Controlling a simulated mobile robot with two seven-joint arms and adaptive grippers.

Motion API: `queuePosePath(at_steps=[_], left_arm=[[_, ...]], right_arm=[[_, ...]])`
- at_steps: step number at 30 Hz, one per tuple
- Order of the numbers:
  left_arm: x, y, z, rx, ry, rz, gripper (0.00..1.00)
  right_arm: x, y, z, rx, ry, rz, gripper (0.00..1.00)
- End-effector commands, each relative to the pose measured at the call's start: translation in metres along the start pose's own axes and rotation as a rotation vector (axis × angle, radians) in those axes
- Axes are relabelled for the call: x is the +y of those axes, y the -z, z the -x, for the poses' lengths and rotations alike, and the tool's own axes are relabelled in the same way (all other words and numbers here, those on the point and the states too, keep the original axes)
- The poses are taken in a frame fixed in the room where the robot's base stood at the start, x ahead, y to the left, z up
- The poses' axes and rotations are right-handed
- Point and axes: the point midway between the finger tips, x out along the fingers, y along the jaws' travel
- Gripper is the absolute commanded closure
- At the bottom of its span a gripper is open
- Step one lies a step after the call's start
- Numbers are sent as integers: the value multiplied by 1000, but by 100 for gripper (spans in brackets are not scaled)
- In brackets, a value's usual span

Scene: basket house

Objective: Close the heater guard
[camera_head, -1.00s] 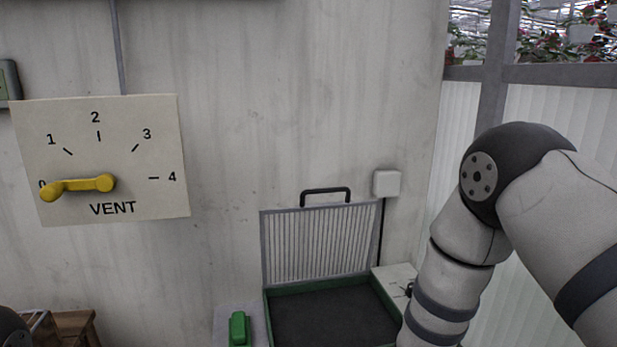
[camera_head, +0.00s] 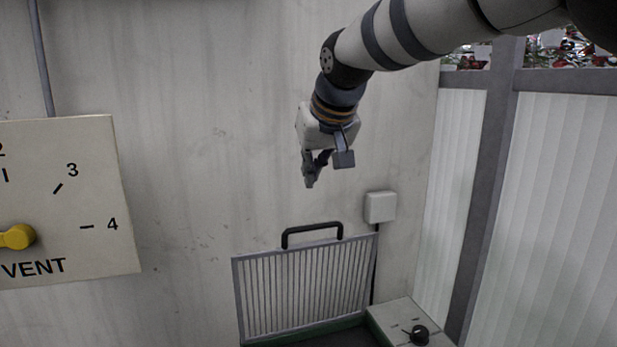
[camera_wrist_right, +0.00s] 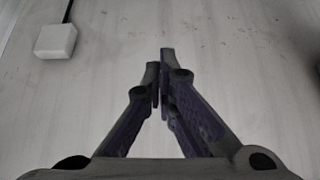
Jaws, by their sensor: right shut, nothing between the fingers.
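The heater guard (camera_head: 305,288) is a grey barred panel standing raised at the back of the green-edged heater box (camera_head: 305,334), close to the wall. A black handle (camera_head: 312,229) sits on its top edge. My right gripper (camera_head: 312,183) is shut and empty, pointing down above the handle and apart from it. In the right wrist view its fingers (camera_wrist_right: 162,75) are together in front of the bare wall, and the guard is not visible there. My left gripper is not in view.
A white wall box (camera_head: 380,207) with a cable is right of the guard. A pale ledge with a black knob (camera_head: 418,334) stands at lower right. The VENT dial board (camera_head: 75,200) with its yellow lever is at left. The wall between is clear.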

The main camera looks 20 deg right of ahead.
Motion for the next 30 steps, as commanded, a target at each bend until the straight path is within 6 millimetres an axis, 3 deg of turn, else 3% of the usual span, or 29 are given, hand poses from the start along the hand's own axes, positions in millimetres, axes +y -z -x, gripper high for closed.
queuePosePath(at_steps=[1,9,12,15,21,30], left_arm=[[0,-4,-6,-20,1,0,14],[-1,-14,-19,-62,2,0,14],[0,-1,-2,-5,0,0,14],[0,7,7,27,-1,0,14],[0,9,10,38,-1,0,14],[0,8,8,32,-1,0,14]], right_arm=[[0,-5,-21,-17,0,0,100],[0,-6,-81,-16,1,-1,100],[0,-15,-60,2,-1,1,100],[0,-26,-54,7,-1,1,100],[0,-39,-58,-2,0,-1,100],[0,-41,-62,-7,0,-1,100]])
